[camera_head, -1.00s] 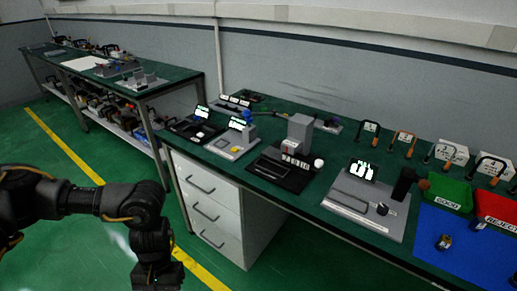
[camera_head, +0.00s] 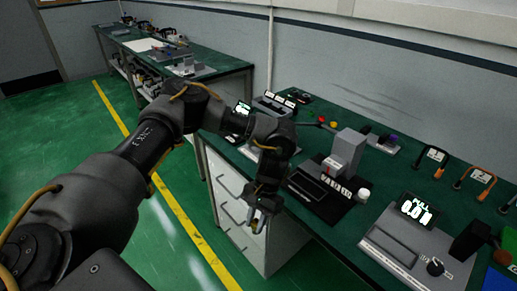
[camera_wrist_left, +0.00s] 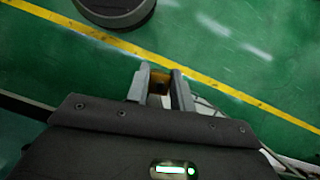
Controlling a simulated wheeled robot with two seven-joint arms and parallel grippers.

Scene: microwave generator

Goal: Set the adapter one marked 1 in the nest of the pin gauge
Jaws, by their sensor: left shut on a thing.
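My left gripper (camera_head: 258,222) is in the middle of the head view, pointing down in front of the white drawer cabinet, outside the bench's front edge. In the left wrist view its jaws (camera_wrist_left: 161,88) are shut on a small brownish-gold piece, likely an adapter (camera_wrist_left: 160,80). Its mark cannot be read. I cannot tell for certain which bench device is the pin gauge. My left arm covers part of the bench at the left, where a small lit screen (camera_head: 243,107) shows behind it. My right gripper is not in view.
A black-based device with a grey column (camera_head: 347,152) stands right of my gripper. A grey tester with a lit display (camera_head: 417,212) stands further right. A corner of the blue mat (camera_head: 496,280) shows lower right. Green floor lies below the gripper.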

